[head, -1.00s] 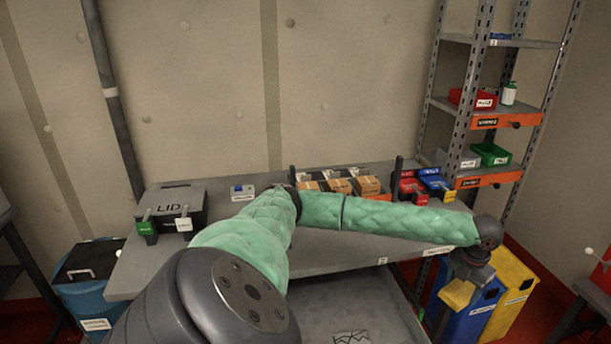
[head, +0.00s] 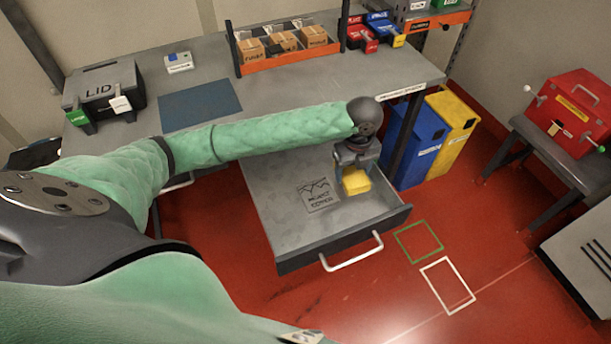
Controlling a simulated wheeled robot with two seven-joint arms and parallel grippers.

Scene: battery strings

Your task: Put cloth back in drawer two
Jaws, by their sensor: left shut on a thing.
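A yellow folded cloth (head: 355,181) is held by my left gripper (head: 354,166), which is shut on it. The gripper points down over the right side of an open drawer (head: 270,220) under the workbench. The cloth is inside the drawer's outline in the head view; I cannot tell whether it touches the drawer floor. A dark printed label (head: 317,195) lies on the drawer floor to the left of the cloth. The drawer's front has a pale handle (head: 351,252). My right gripper is not in view.
The grey workbench (head: 300,88) carries a black LID box (head: 103,90), a blue mat (head: 200,105) and a rack of cartons (head: 285,45). Blue (head: 415,150) and yellow (head: 458,122) bins stand right of the drawer. A red toolbox (head: 572,105) sits on a side table.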

